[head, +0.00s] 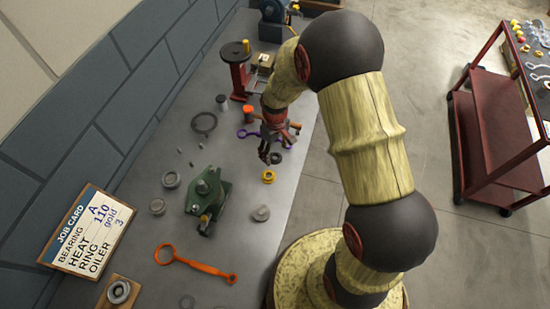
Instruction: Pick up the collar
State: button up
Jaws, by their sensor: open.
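My gripper (266,156) hangs over the grey bench, with its fingers pointing down and apart. It looks empty. Several ring-shaped parts lie around it, and I cannot tell for sure which one is the collar. A small dark ring (276,158) lies just right of the fingertips, partly hidden by them. A gold ring (268,176) lies just in front of the gripper. A grey ring (171,180) and a grey round part (157,206) lie to the left. A larger flat dark ring (204,122) lies further back.
A green casing (207,190) stands mid-bench. An orange wrench (195,263) lies in front, and a purple wrench (248,134) lies behind the gripper. A red stand (238,75) rises at the back. A job card (80,232) stands left. A red cart (490,130) is off to the right.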

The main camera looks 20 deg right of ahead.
notch_tip(320, 180, down, 2)
jog(key=shift+f, duration=0.2)
jog(key=shift+c, duration=0.2)
jog(key=c, duration=1.1)
jog(key=shift+c, duration=0.2)
